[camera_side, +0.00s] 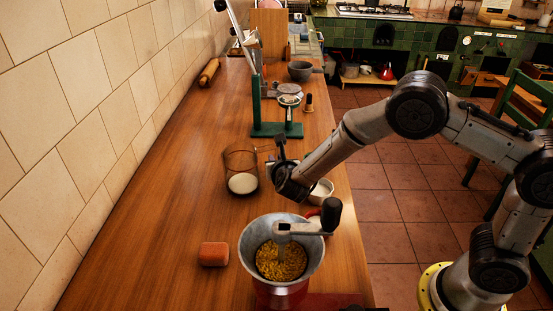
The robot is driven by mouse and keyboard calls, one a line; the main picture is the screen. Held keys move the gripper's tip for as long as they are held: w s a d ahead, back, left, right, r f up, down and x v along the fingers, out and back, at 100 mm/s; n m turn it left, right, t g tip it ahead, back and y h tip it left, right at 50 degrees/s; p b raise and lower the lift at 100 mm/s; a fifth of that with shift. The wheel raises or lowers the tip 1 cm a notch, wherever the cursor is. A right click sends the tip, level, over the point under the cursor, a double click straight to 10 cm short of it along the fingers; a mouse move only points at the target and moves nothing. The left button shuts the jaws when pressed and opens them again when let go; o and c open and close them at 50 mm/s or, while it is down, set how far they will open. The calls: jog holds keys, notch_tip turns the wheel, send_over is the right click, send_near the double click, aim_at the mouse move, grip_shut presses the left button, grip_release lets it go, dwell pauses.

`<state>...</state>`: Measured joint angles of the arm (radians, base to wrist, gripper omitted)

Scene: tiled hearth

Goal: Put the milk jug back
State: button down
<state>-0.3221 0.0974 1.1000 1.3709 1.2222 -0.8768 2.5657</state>
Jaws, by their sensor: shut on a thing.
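The milk jug (240,168) is a clear glass vessel with white milk in its bottom. It stands upright over the wooden counter, left of my gripper. My gripper (270,163) is at the jug's right side, where the handle would be, and is shut on it. The wrist hides most of the fingers and the handle. I cannot tell whether the jug's base touches the counter.
A grinder with a metal hopper (256,240) of yellow grain stands in front. A white bowl (321,190) sits right of my wrist, and an orange block (214,254) lies front left. A green-based press (276,130) stands behind. The counter's left side is clear.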

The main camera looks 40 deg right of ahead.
jog(key=c, duration=0.8)
grip_release()
jog(key=shift+f, duration=0.1)
jog(key=shift+c, duration=0.2)
